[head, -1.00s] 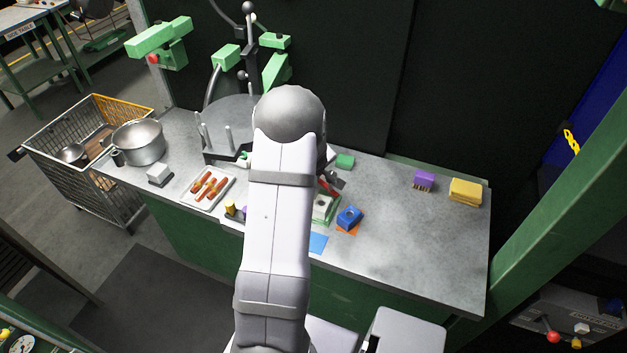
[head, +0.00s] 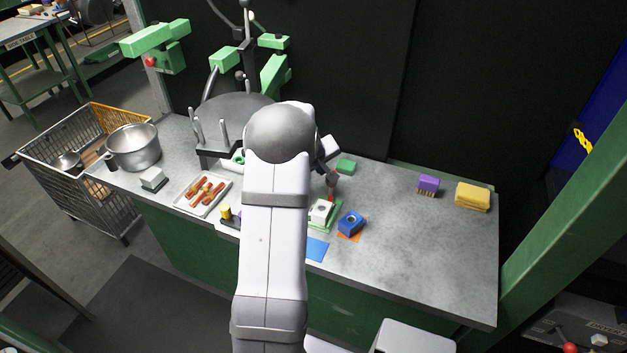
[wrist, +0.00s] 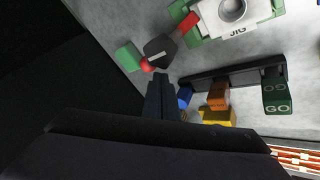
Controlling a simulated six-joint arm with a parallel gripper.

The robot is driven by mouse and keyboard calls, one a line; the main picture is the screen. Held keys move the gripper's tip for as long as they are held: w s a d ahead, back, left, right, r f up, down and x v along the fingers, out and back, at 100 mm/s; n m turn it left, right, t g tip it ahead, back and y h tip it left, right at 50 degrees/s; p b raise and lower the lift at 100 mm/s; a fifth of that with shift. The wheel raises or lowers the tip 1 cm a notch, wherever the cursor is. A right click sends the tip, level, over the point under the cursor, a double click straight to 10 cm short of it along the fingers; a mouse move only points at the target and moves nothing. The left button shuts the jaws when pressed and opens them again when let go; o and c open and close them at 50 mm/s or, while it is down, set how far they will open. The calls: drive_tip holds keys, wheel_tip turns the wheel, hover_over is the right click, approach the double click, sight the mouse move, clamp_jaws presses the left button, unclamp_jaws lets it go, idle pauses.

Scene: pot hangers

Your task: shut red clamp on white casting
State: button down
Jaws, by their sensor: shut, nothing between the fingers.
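The white casting (head: 320,211) sits in the green jig (head: 333,223) on the bench, and its round hole shows in the wrist view (wrist: 232,10). The red clamp (head: 331,197) stands at the jig's back edge. In the wrist view it has a red tip (wrist: 187,23) by the casting's edge, a dark body and a red ball knob (wrist: 147,66). I cannot tell whether it is locked down. My gripper (wrist: 160,78) is shut and empty, its tips close to the knob; touching or apart is unclear.
A dark gauge holder (wrist: 205,76) with orange and green GO gauges lies near my fingers. A blue block (head: 351,223) sits right of the jig, a green block (head: 345,166) behind. A tray of sausage-like parts (head: 222,205) is left. The bench's right side is mostly clear.

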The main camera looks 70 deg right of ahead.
drive_tip(key=shift+s+d, duration=0.25)
drive_tip(key=shift+d, duration=0.1)
drive_tip(key=shift+s+d, duration=0.15)
drive_tip(key=shift+r, duration=0.1)
idle(0.6)
drive_tip(key=v, duration=0.7)
drive_tip(key=shift+b, duration=0.4)
